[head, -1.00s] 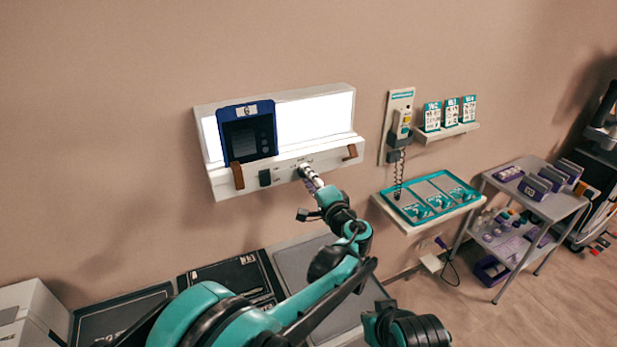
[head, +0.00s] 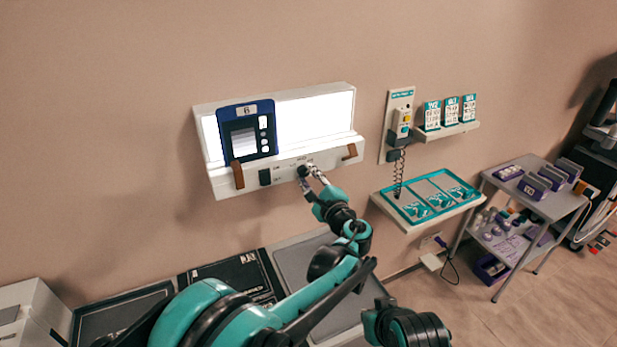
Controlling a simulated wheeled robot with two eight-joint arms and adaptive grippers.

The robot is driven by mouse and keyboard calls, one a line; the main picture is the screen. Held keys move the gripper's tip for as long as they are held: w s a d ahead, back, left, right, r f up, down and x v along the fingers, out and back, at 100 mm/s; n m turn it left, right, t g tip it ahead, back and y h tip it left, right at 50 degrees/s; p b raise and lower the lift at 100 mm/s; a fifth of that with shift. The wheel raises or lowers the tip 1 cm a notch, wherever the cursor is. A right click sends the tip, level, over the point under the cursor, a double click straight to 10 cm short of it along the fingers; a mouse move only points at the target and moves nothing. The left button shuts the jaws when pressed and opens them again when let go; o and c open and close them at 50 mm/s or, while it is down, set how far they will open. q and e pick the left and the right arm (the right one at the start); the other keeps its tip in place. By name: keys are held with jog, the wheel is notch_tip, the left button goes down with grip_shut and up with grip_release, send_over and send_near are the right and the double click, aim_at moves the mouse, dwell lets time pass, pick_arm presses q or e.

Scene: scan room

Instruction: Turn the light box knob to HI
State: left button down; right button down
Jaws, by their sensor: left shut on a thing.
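The light box (head: 290,165) is mounted on the wall, its white panel lit. The knob (head: 303,171) is a small dark round shape on its lower front strip, partly hidden by my gripper. The markings around it are too small to read. My left gripper (head: 307,171) reaches up from below, and its fingers are shut on the knob. My right gripper cannot be made out; a dark and teal part of mine shows at the bottom right.
A black switch (head: 265,177) sits left of the knob. A handset (head: 403,122) and a teal tray (head: 433,197) are to the right.

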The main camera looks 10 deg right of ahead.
pick_arm(q)
jog(key=shift+w+r, duration=0.1)
jog(key=shift+r, duration=0.05)
dwell(0.3)
jog(key=c, duration=1.2)
grip_release()
jog(key=shift+a, duration=0.1)
jog(key=shift+o, duration=0.2)
notch_tip(320, 180, up, 10)
jog(key=shift+f, duration=0.2)
